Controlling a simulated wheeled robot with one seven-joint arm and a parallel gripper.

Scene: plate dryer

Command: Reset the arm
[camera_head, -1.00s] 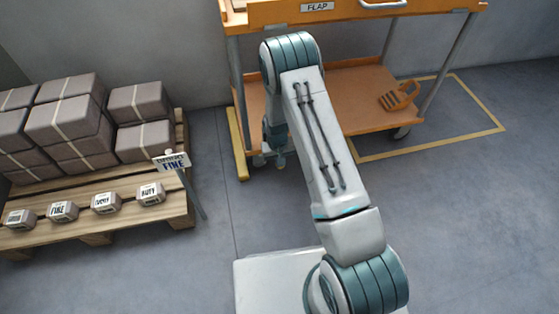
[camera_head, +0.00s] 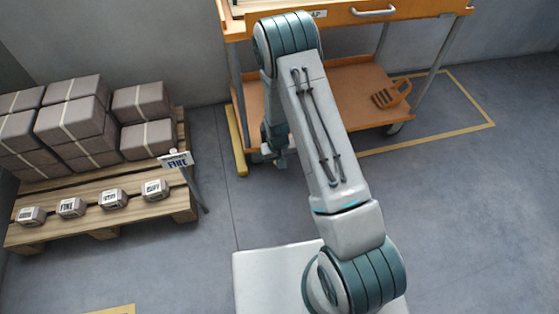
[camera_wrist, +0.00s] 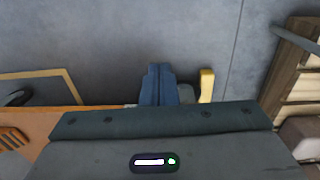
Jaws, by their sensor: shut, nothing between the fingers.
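My arm reaches forward, bent at the elbow, in front of the orange cart in the head view. Its far end hangs down beside the cart's left side, where my gripper (camera_head: 280,159) is partly hidden behind my arm. In the wrist view my gripper's two blue-grey fingers (camera_wrist: 158,72) lie together, shut, with nothing between them.
The orange cart (camera_head: 350,94) stands close by, with a slotted orange piece (camera_head: 390,95) on its lower shelf. A wooden pallet (camera_head: 115,218) with grey boxes (camera_head: 72,120) and a sign (camera_head: 178,160) stands left. The floor (camera_head: 460,220) at right is clear.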

